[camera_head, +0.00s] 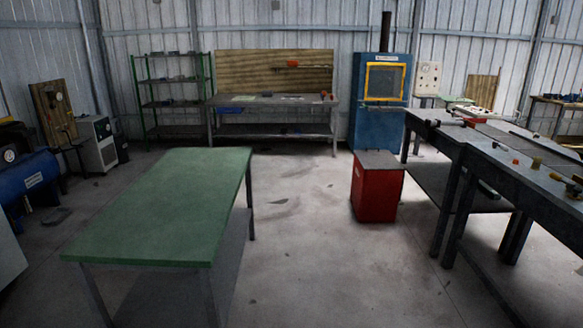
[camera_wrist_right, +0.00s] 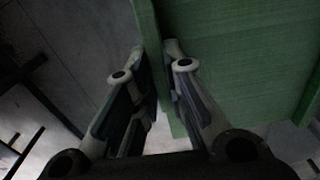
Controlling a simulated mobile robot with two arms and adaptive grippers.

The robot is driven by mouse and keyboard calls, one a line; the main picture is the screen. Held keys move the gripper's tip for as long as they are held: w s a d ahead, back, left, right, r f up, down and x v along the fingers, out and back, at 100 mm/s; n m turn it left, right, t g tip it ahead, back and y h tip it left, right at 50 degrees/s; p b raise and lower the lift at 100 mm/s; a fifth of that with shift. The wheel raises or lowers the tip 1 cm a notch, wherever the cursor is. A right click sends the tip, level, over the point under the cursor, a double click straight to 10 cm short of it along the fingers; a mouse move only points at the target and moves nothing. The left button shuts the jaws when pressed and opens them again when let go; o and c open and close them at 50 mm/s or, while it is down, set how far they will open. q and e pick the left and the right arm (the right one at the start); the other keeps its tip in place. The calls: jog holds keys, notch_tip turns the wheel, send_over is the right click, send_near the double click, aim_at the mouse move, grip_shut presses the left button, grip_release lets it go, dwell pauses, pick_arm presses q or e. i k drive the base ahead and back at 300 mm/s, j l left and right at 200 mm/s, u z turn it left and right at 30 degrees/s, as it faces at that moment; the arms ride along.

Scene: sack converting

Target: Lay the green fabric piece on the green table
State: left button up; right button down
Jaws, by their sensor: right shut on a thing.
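The green table (camera_head: 165,205) stands at the left front of the head view, and the whole of its top that shows is bare. In the right wrist view, my right gripper (camera_wrist_right: 159,62) is shut on the green fabric piece (camera_wrist_right: 240,55). The fabric has a fine woven look. A narrow strip of green runs between the fingers, and a broad green face spreads to the right behind the right finger. The fabric's full outline is cut off by the frame. Neither gripper shows in the head view.
A red cabinet (camera_head: 377,188) stands on the floor right of the table. A long dark workbench (camera_head: 480,160) runs along the right side. A blue machine (camera_head: 380,110) and a shelf rack are at the back. The floor between table and red cabinet is clear.

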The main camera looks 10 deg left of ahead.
aim_at(185, 220)
jog(key=i, duration=2.8)
jog(key=i+u, duration=0.15)
jog(key=u, duration=0.25)
jog(key=i+u, duration=0.15)
jog(key=u, duration=0.2)
jog(key=i+l+u, duration=0.15)
jog(key=u, duration=2.25)
